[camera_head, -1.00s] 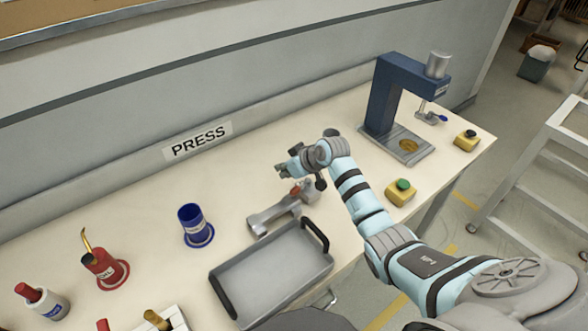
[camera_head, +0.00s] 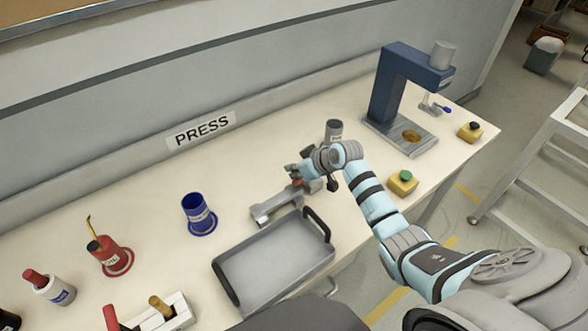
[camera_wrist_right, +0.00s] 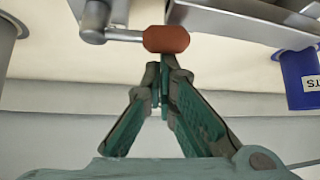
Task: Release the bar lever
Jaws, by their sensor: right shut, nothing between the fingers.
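The bar lever shows as a metal rod with an orange-red knob (camera_head: 297,183), on a grey metal fixture (camera_head: 272,209) behind the tray. In the right wrist view the knob (camera_wrist_right: 166,39) lies at the end of its rod, just past my fingertips. My right gripper (camera_head: 292,171) is at the knob, on its wall side. In the right wrist view its green-grey fingers (camera_wrist_right: 163,72) are shut with nothing between them. The tips overlap the knob's lower edge in the picture; I cannot tell whether they touch it. My left gripper is not in view.
A grey tray (camera_head: 237,279) with dark handles sits in front of the fixture. A blue cup (camera_head: 199,213) stands left, a grey cylinder (camera_head: 333,130) behind my gripper. A blue press (camera_head: 385,85) and yellow button boxes (camera_head: 403,183) are at right.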

